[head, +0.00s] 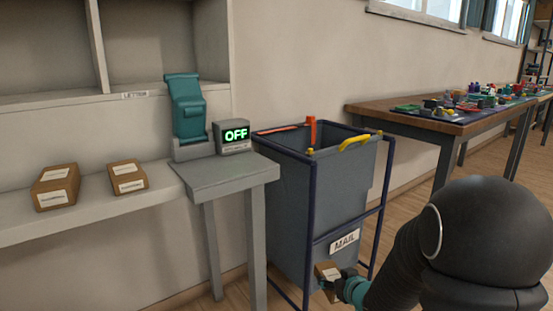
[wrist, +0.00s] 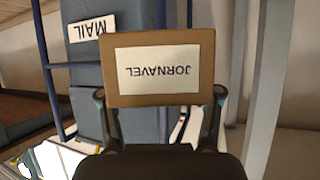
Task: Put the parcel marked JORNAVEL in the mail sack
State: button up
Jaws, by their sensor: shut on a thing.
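The JORNAVEL parcel (wrist: 160,95) is a brown box with a white label, which reads upside down in the wrist view. My gripper (wrist: 160,100) is shut on it, one finger at each side. In the head view the parcel (head: 327,271) is held low, in front of the lower part of the mail sack. The mail sack (head: 310,195) is a grey-blue open-topped bin in a dark blue frame, with a MAIL sign (head: 345,241). Its rim is well above the parcel. My gripper (head: 345,283) is partly hidden behind my arm in the head view.
Two other parcels (head: 56,187) (head: 127,177) lie on the shelf at left. A grey stand (head: 225,175) beside the sack bears a teal device (head: 186,105) and a display reading OFF (head: 235,134). A cluttered wooden table (head: 430,119) stands at right.

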notch_tip(320, 180, up, 6)
jog(key=p, duration=0.6)
jog(key=shift+r, duration=0.1)
